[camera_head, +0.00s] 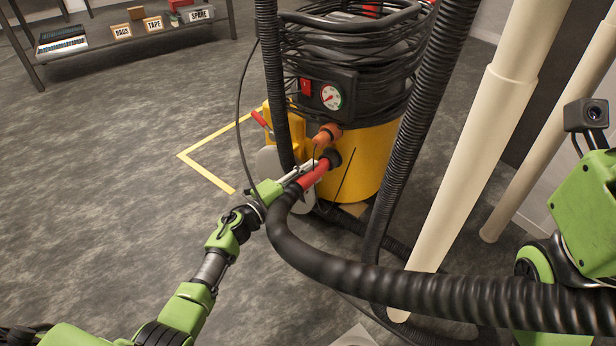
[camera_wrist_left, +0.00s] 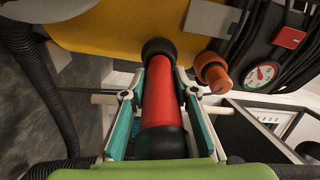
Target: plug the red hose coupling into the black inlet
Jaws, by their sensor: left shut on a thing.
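The red hose coupling (camera_head: 313,174) sits on the end of a thick black ribbed hose (camera_head: 370,278) and points at the yellow vacuum drum. My left gripper (camera_head: 298,181) is shut on the coupling from both sides. In the left wrist view the coupling (camera_wrist_left: 160,92) lies lengthwise between the gripper's teal-padded fingers (camera_wrist_left: 159,100). Its far end meets the black inlet (camera_wrist_left: 158,47) on the drum, in line with it. The inlet also shows in the head view (camera_head: 332,157). I cannot tell how deep the coupling sits. My right gripper is out of view.
An orange fitting (camera_head: 325,136) is close beside the inlet. The drum (camera_head: 370,160) carries a gauge (camera_head: 331,96) and coiled black hose. Cream pipes (camera_head: 480,150) stand to the right. A low shelf (camera_head: 135,32) stands at the back left. Floor at left is clear.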

